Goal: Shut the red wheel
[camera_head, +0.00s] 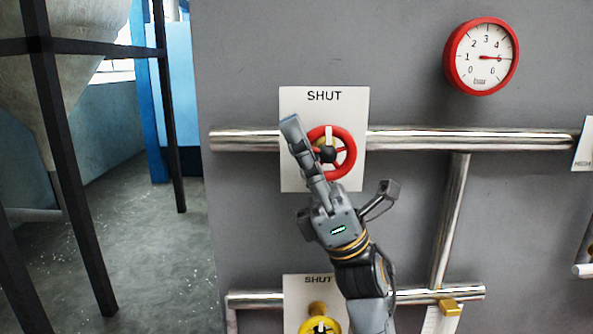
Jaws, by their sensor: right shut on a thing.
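The red wheel (349,158) is a round handwheel with a dark hub, mounted on the upper horizontal pipe in front of a white card marked SHUT (350,103). A pale pointer mark shows above its hub, pointing up. My right gripper (295,137) reaches up from below, with its fingers over the wheel's left side. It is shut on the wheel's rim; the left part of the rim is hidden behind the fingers. My left gripper is not in view.
A red-rimmed gauge (481,57) is at the upper right, its needle pointing right near 5. Below, a yellow wheel (318,326) sits by another SHUT card, partly behind my arm. A yellow lever (450,307) is at lower right. Open floor lies left, beyond dark posts.

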